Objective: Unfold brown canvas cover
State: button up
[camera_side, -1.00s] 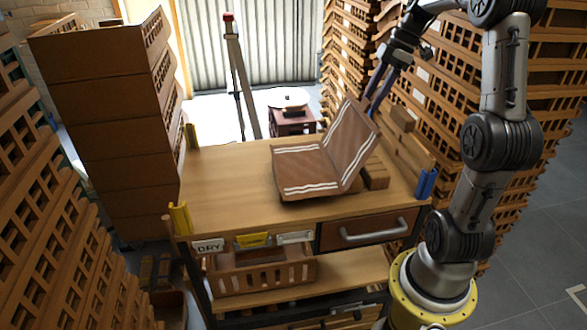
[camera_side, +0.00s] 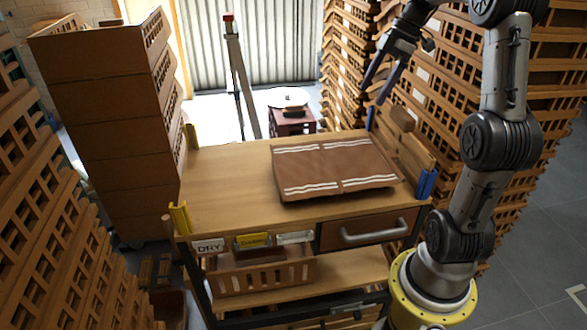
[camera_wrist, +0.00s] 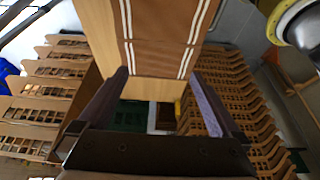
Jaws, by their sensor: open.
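The brown canvas cover (camera_side: 335,165) lies opened out on the right half of the wooden bench top (camera_side: 228,180). It has white double stripes along two opposite edges and a crease across its middle. My gripper (camera_side: 372,92) is above the back right corner of the bench, apart from the cover. In the wrist view its two fingers (camera_wrist: 158,90) are wide apart with nothing between them.
Yellow posts (camera_side: 180,217) and blue posts (camera_side: 426,183) stand at the bench corners. Wooden blocks (camera_side: 412,148) line the right edge. Stacked crates (camera_side: 105,120) stand close on both sides. The left half of the bench top is clear.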

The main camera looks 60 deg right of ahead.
notch_tip(320, 180, up, 5)
jog(key=shift+f, duration=0.1)
dwell(0.3)
jog(key=s+a+r+n+h, duration=0.1)
jog(key=a+r+n, duration=0.1)
jog(key=a, duration=0.9)
jog(key=s+a+r+n, duration=0.1)
jog(key=a+n, duration=0.1)
jog(key=a, duration=0.8)
jog(key=s+a+f+m+t+h, duration=0.2)
jog(key=s+a+f+m, duration=0.2)
jog(key=s+f+m, duration=0.4)
jog(key=shift+s+a+f+m, duration=0.35)
jog(key=shift+f+m, duration=1.4)
jog(key=shift+m, duration=0.75)
